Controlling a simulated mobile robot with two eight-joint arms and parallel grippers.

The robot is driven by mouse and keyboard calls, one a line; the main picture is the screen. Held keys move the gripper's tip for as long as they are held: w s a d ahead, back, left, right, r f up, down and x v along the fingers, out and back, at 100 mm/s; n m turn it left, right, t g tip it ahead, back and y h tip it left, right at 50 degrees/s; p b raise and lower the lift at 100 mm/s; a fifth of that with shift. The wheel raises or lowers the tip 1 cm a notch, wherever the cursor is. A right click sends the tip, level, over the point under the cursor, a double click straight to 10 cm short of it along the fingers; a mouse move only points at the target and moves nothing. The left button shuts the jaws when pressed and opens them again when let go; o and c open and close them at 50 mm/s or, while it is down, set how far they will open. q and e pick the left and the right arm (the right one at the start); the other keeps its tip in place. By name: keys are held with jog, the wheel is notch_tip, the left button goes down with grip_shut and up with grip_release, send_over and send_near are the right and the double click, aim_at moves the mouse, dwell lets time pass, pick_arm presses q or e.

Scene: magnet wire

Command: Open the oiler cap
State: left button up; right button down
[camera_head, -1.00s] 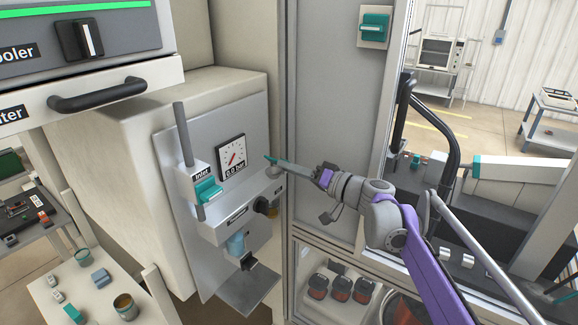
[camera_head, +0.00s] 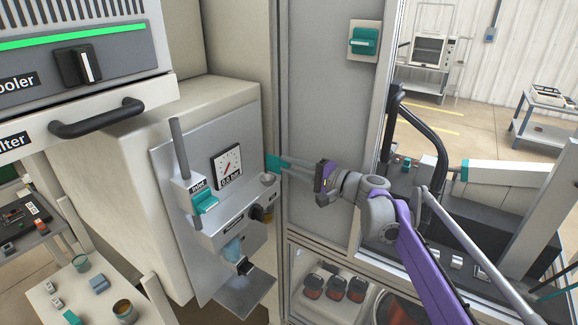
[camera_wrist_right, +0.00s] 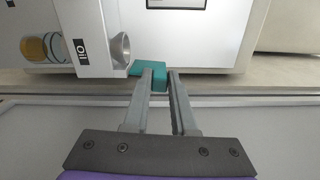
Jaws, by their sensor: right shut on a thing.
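The oiler cap (camera_head: 272,162) is a small teal block at the fingertips of my right gripper (camera_head: 280,164). In the right wrist view the cap (camera_wrist_right: 150,72) sits between the two grey fingertips, and my right gripper (camera_wrist_right: 160,80) is shut on it. The oiler's round grey filler mouth (camera_wrist_right: 121,46) is uncovered beside the cap, next to the "OIL" label. The cap's left end reaches the mouth's rim; I cannot tell whether they are joined. In the head view the filler (camera_head: 267,179) is just below the cap. My left gripper is not in view.
A gauge (camera_head: 228,164) and a teal inlet handle (camera_head: 204,201) are left of the oiler. A cabinet frame post (camera_head: 274,115) stands close behind the fingers. A black drawer handle (camera_head: 97,119) juts out at upper left.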

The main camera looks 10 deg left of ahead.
jog(key=shift+w+m, duration=0.2)
jog(key=shift+m, duration=0.3)
jog(key=c, duration=0.7)
grip_release()
jog(key=shift+d, duration=0.15)
jog(key=b+v, duration=0.1)
jog(key=v, duration=0.9)
jog(key=shift+s+d, duration=0.2)
jog(key=shift+d, duration=0.1)
